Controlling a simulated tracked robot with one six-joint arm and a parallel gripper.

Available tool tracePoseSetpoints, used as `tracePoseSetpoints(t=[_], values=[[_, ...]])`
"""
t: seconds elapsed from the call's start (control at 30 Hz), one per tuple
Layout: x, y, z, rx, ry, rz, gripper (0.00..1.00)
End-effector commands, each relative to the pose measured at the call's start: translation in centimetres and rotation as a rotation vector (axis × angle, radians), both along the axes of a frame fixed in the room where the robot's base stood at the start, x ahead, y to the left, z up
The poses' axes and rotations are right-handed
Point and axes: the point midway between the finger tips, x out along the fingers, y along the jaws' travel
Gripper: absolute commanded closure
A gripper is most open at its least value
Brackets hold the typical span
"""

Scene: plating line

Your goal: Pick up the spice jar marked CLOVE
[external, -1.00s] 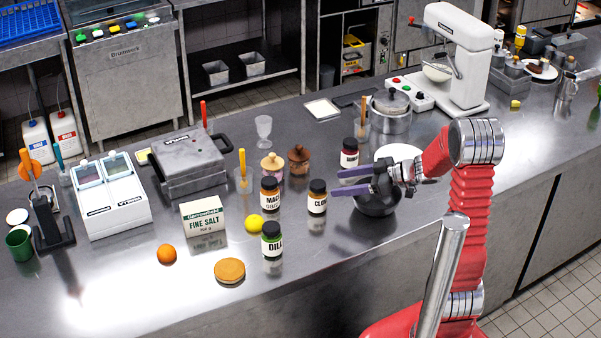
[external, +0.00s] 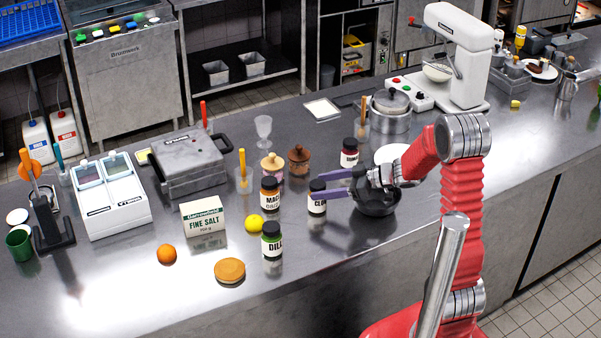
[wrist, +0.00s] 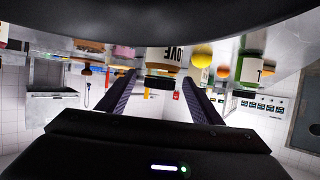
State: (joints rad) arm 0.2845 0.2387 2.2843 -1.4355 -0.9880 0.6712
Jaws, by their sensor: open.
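The CLOVE jar (external: 317,203), with a black lid and a white label, stands upright on the steel counter. My gripper (external: 328,185) is open, with its purple fingers pointing left at the jar and overlapping its upper part in the external view. In the wrist view the picture is upside down, and the jar (wrist: 164,66) shows its label letters between the two open fingers (wrist: 160,88). I cannot tell whether either finger touches the jar.
A dark-red-labelled jar (external: 349,153) stands behind. The counter front (external: 325,258) is clear.

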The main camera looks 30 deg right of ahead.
Motion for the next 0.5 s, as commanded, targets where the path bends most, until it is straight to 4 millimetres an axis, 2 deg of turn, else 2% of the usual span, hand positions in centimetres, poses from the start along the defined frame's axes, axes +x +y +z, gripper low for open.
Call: tracePoseSetpoints(t=[0.2, 0.5], values=[[1.4, 1.6, -0.9, 0.0, 0.0, 0.001, 0.4], [1.5, 1.6, -0.9, 0.0, 0.0, 0.0, 0.4]])
